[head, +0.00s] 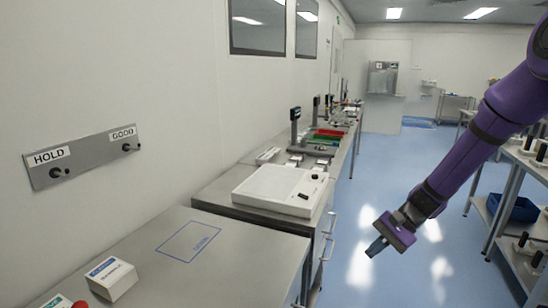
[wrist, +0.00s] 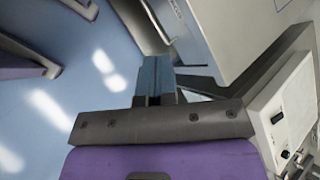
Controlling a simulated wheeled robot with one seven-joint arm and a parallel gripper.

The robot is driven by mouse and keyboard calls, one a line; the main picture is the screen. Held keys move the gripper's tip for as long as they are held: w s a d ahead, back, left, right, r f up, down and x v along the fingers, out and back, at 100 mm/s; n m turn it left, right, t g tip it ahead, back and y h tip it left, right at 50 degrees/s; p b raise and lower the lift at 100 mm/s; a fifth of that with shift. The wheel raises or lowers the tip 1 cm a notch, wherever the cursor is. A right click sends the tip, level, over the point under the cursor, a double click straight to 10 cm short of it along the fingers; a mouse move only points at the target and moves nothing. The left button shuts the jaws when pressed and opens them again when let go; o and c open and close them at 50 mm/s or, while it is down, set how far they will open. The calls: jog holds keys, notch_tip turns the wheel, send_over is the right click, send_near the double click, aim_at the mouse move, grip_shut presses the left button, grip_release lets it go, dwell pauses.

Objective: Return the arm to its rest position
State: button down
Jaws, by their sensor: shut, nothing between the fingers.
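My purple arm (head: 462,155) reaches in from the upper right of the head view and slopes down to the left. My gripper (head: 374,247) is at its end, over the open blue floor to the right of the steel counter. In the wrist view my gripper (wrist: 153,84) has its blue-grey fingers together, with nothing seen between them. It touches nothing that I can see.
The steel counter (head: 262,250) runs along the left wall and carries a white panel box (head: 280,190) and a small white box (head: 111,278). A wall plate (head: 85,157) has HOLD and GOOD pegs. A shelf rack (head: 509,215) stands right. The floor (head: 400,190) between is clear.

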jog(key=s+d+r+n+t+h, duration=0.2)
jog(key=s+r+n+t+h, duration=0.1)
jog(key=s+r, duration=0.9)
jog(key=s+d+r+n+t+h, duration=0.3)
jog(key=s+r+h, duration=0.3)
jog(key=s+r, duration=0.6)
jog(key=shift+s+d+r+n+t, duration=0.4)
jog(key=shift+r+n+t, duration=0.2)
jog(key=shift+n+t, duration=0.2)
jog(key=shift+a, duration=0.2)
